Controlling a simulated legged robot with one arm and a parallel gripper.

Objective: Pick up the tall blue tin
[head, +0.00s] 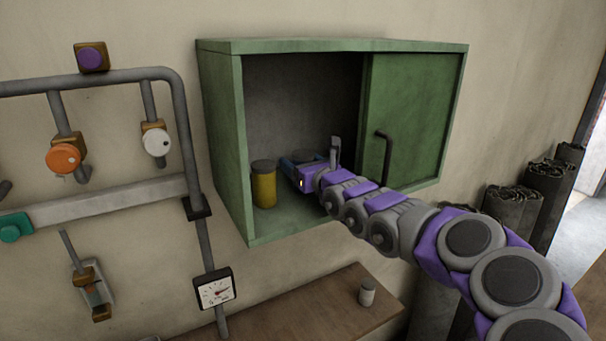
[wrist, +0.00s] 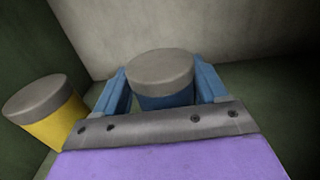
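The blue tin (wrist: 165,101) with a grey lid stands inside the green cabinet (head: 221,145). In the wrist view it is between the two blue fingers of my gripper (wrist: 165,95), one on each side. The fingers are apart and very close to the tin's sides; whether they press on it I cannot tell. The tin's lower part is hidden behind my gripper's palm. In the head view my gripper (head: 300,163) reaches through the cabinet's open left side and hides most of the tin.
A yellow tin (head: 264,188) with a grey lid stands just left of my gripper. The cabinet's sliding door (head: 420,120), with a dark handle (head: 387,160), covers the right side. A small jar (head: 367,293) stands on the wooden bench (head: 310,312) below.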

